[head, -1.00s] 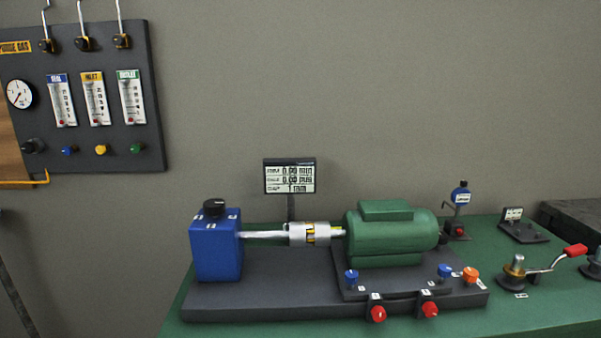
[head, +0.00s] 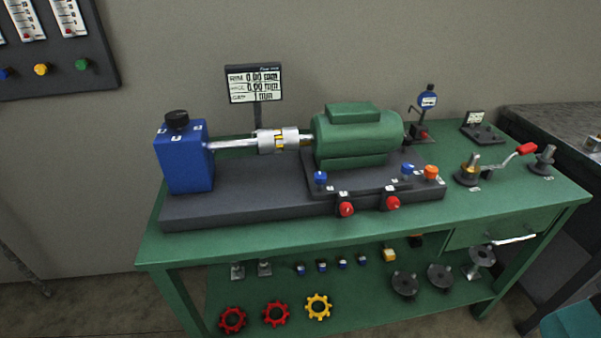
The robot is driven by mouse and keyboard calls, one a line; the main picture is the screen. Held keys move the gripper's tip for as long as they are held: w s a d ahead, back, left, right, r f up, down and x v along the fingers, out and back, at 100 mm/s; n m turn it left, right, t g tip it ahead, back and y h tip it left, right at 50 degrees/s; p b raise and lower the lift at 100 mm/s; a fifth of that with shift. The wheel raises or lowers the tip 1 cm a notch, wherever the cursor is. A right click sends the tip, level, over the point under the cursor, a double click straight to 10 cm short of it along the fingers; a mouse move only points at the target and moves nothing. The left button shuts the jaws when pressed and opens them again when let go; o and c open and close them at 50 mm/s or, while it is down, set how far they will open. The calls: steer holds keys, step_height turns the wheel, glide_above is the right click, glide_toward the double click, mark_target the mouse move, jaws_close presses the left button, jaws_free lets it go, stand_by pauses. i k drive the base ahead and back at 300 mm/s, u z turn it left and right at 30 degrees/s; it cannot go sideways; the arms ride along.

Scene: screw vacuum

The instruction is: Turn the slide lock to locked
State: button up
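I cannot tell which part is the slide lock, as the small labels are too blurred to read. Candidates on the bench are an orange knob (head: 431,173) at the right end of the dark base, two red knobs on its front edge, left (head: 346,209) and right (head: 393,203), and blue knobs, one at the left (head: 320,178) and one at the right (head: 407,169). The knobs surround a green motor (head: 358,139), joined by a silver coupling (head: 270,141) to a blue block (head: 188,157) with a black top knob (head: 177,120). My gripper is not in view.
A display (head: 254,84) stands behind the coupling. A crank with a red handle (head: 526,149) sits at the bench's right. The lower shelf (head: 345,300) holds red and yellow wheels and small parts. A dark bench (head: 568,135) adjoins right. Floor shows at lower left.

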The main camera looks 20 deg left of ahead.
mark_target(430, 172)
steer(key=u, duration=1.4)
steer(key=i, duration=0.85)
steer(key=z, duration=1.45)
